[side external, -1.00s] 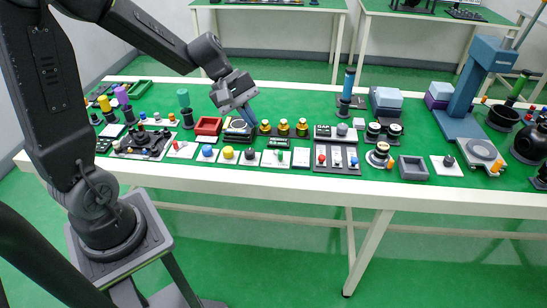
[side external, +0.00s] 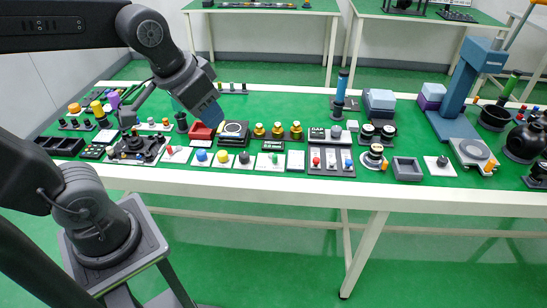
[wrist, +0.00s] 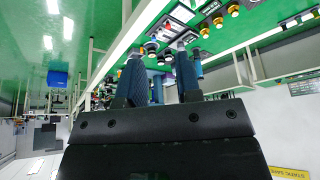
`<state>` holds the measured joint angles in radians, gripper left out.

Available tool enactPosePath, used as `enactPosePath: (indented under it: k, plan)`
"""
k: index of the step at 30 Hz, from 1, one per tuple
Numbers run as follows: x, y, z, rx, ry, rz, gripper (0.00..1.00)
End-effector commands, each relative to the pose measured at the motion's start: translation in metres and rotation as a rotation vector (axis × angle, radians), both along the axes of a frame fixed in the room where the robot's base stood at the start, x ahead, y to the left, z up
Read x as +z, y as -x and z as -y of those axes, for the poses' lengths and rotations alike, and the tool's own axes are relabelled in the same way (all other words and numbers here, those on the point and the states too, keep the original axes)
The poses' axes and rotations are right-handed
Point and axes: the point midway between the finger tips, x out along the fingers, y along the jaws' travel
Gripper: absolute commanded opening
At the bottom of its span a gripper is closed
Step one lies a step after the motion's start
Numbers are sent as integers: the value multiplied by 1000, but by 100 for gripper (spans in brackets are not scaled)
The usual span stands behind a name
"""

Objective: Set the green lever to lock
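I cannot single out the green lever in the wrist view.
Blue (side external: 202,155) and yellow (side external: 223,156) knobs and a black knob (side external: 244,158) sit left of the lever. Gold knobs (side external: 277,131) stand behind.

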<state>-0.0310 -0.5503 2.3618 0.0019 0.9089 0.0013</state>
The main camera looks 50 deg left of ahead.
Motion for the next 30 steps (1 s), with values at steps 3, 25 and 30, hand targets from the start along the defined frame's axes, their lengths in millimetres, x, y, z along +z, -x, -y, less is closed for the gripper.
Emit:
enactPosePath:
  k: [3, 25, 30]
  plan:
    - [-3, -42, -10, 32, 4, -72, 43]
    - [-156, -236, -96, 185, 51, -400, 44]
    - [-173, -243, -102, 193, 56, -419, 44]
